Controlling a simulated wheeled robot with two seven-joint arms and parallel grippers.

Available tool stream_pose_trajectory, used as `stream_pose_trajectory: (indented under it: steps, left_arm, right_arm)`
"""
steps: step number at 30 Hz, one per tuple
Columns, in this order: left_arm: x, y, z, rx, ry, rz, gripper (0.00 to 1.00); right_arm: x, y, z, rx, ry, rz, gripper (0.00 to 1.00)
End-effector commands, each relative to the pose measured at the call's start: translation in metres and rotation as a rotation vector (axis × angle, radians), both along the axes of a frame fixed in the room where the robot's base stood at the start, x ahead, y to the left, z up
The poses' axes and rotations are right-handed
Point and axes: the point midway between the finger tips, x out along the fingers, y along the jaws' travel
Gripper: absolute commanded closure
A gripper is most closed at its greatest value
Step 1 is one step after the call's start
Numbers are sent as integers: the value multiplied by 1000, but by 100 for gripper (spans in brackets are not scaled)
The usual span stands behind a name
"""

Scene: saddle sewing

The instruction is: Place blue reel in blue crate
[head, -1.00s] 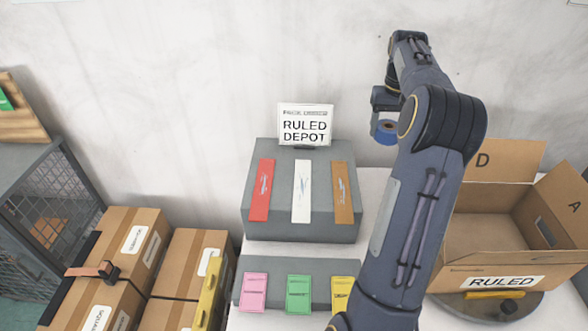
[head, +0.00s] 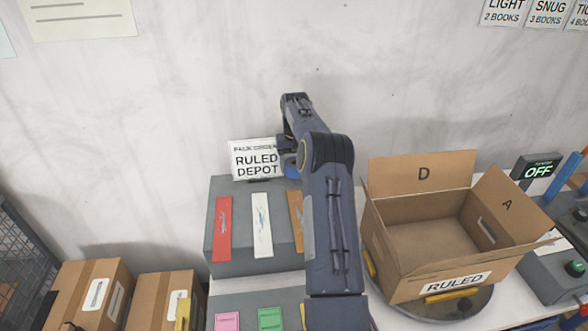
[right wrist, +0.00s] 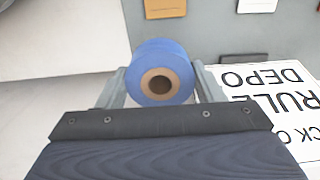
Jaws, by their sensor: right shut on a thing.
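The blue reel (right wrist: 181,69) is a roll of blue material with a brown core. My right gripper (right wrist: 160,84) is shut on it, one finger on each side, in the right wrist view. In the head view the reel (head: 291,170) shows only as a small blue patch beside my right arm, in front of the wall and just right of the RULED DEPOT sign. My right gripper (head: 288,158) is mostly hidden by the arm there. My left gripper is not in view. I see no blue crate in these frames.
A grey stepped block (head: 237,255) holds red, white and orange strips, with pink and green cards below. The RULED DEPOT sign (head: 257,160) stands behind it. An open cardboard box (head: 420,262) sits on a turntable at right. Closed cartons (head: 90,285) stand at lower left.

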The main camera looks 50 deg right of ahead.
Motion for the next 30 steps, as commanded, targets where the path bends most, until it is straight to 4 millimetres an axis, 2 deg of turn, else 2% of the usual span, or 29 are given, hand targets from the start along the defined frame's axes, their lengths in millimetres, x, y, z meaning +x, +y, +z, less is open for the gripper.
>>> stream_pose_trajectory:
  steps: [7, 18, 19, 21, 24, 30]
  left_arm:
    - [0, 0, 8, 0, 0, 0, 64]
    - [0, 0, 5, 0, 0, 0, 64]
    - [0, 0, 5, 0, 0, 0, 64]
    - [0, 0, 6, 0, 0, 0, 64]
    - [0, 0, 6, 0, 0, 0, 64]
    - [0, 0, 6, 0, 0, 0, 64]
  right_arm:
    - [3, 1, -31, 3, 2, 1, 66]
    - [3, 1, -38, 1, 1, 1, 66]
    - [2, 1, -38, 1, 1, 1, 38]
    - [2, 1, -37, 1, 1, 1, 29]
    - [2, 1, -37, 1, 1, 1, 17]
    - [2, 1, -37, 1, 1, 1, 17]
